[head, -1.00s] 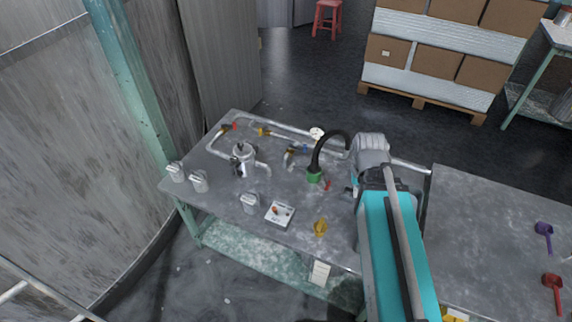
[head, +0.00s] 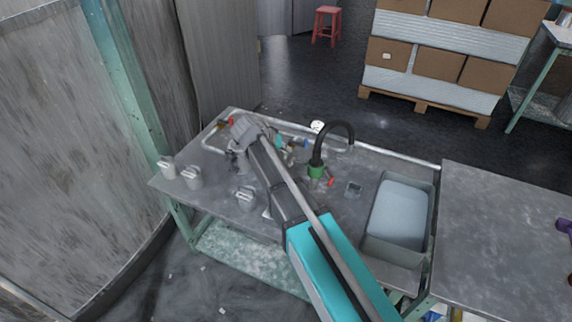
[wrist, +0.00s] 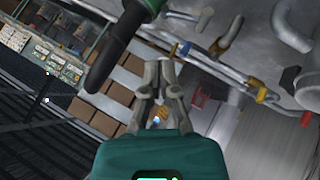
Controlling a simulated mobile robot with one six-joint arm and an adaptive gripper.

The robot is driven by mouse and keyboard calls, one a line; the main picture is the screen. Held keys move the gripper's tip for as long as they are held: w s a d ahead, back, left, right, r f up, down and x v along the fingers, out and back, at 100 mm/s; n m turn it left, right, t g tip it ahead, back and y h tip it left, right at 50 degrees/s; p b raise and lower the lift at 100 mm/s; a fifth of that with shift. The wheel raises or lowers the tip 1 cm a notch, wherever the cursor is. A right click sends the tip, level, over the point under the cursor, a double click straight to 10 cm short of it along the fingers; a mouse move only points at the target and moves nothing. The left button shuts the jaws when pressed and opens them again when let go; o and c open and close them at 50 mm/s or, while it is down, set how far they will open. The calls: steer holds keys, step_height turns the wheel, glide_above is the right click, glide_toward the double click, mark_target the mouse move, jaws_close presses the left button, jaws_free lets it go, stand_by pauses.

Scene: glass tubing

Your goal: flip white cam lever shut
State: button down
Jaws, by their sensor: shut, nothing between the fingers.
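I cannot surely pick out the white cam lever. Candidates in the head view are the pale handle-like tops of the grey fittings at the table's left: one at the far left (head: 167,168), one beside it (head: 191,178) and one nearer the front (head: 246,199). My gripper's fingers (wrist: 160,65) are together and empty in the wrist view. In the head view my arm's end is over the back left of the table, above the pipework, and hides the metal vessel there; the fingertips are hidden. Nothing is clearly touched.
A black hose (head: 334,130) with a green collar (head: 316,172) rises mid-table; the hose looms close in the wrist view (wrist: 113,50). A sink (head: 371,246) is at the right.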

mark_target(299, 162)
steer(key=w+a+t+b, duration=0.1)
steer(key=a+t, duration=0.1)
steer(key=a, duration=0.6)
steer(key=shift+w+f+h+b, duration=0.15)
steer(key=shift+w+h+b, duration=0.15)
steer(key=shift+w, duration=0.1)
steer(key=shift+w+d+f, duration=0.1)
steer(key=s+f+b+x, duration=0.1)
steer(key=s+b+x, duration=0.1)
steer(key=b+x, duration=0.7)
steer(key=shift+s+f+x, duration=0.25)
steer(key=shift+s+x, duration=0.05)
steer(key=shift+x, duration=1.7)
